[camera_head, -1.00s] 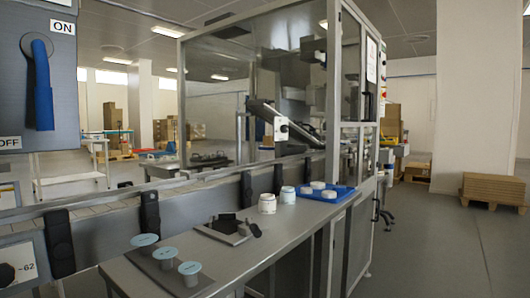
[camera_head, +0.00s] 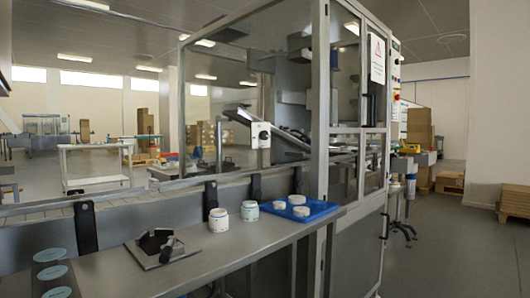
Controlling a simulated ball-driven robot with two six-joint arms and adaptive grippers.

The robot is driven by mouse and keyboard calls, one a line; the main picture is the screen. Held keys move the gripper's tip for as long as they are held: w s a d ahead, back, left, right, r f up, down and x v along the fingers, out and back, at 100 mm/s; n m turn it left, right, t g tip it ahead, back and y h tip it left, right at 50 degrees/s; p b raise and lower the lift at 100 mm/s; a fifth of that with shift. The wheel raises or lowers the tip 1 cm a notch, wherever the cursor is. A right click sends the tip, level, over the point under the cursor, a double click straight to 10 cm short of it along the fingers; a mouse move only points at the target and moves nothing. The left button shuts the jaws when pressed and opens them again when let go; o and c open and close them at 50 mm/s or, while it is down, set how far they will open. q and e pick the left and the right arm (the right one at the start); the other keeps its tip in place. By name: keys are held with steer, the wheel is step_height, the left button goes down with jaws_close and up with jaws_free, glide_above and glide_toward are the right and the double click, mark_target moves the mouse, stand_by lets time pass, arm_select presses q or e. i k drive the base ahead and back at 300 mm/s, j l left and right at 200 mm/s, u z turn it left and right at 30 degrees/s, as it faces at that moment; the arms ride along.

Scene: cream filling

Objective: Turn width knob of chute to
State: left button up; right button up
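A sloping metal chute (camera_head: 288,139) is inside the glazed machine enclosure, behind the glass. A small white box with a dark round knob (camera_head: 262,135) sits at the chute's side, near the middle of the view. The knob is too small for its setting or any scale to be read. Neither of my grippers shows in the head view, so nothing is seen touching the knob.
The enclosure's frame post (camera_head: 319,100) stands right of the knob. Open floor (camera_head: 440,240) lies right.

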mark_target(263, 135)
steer(key=i+l+u, duration=0.1)
steer(key=i+l, duration=0.25)
steer(key=l, duration=0.3)
steer(key=i+l+u, duration=0.25)
steer(key=l, duration=0.4)
steer(key=i+l+u, duration=0.1)
steer(key=i+l, duration=0.3)
steer(key=l, duration=0.35)
steer(key=i+l+u, duration=0.15)
steer(key=l, duration=0.2)
